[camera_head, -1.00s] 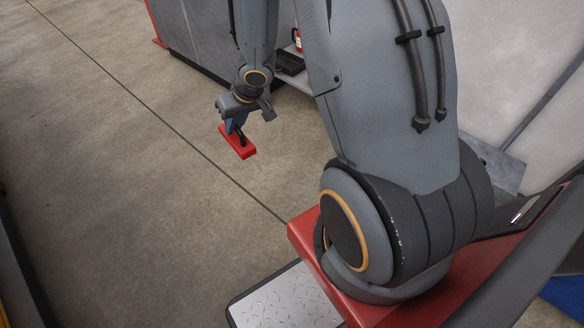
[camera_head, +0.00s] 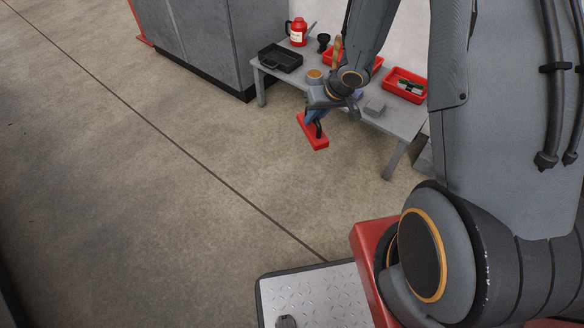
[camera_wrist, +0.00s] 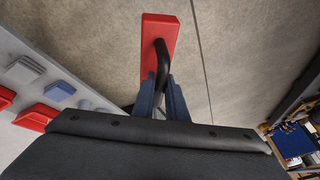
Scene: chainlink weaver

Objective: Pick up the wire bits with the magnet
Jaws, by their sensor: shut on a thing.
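The magnet is a red block with a black handle (camera_head: 313,133); in the wrist view its red block (camera_wrist: 158,32) is at the top centre. My gripper (camera_head: 318,118) is shut on the black handle, and the fingers (camera_wrist: 163,100) show on either side of it in the wrist view. The magnet hangs in front of the grey table's near edge, with concrete floor behind it in the picture. No wire bits can be made out on the floor or on the magnet.
The grey table (camera_head: 397,124) carries a black tray (camera_head: 279,58), a red can (camera_head: 297,33), red bins including one at the right (camera_head: 404,86), and small grey blocks (camera_head: 374,107). A grey cabinet (camera_head: 200,42) stands at the left. Floor at the left is open.

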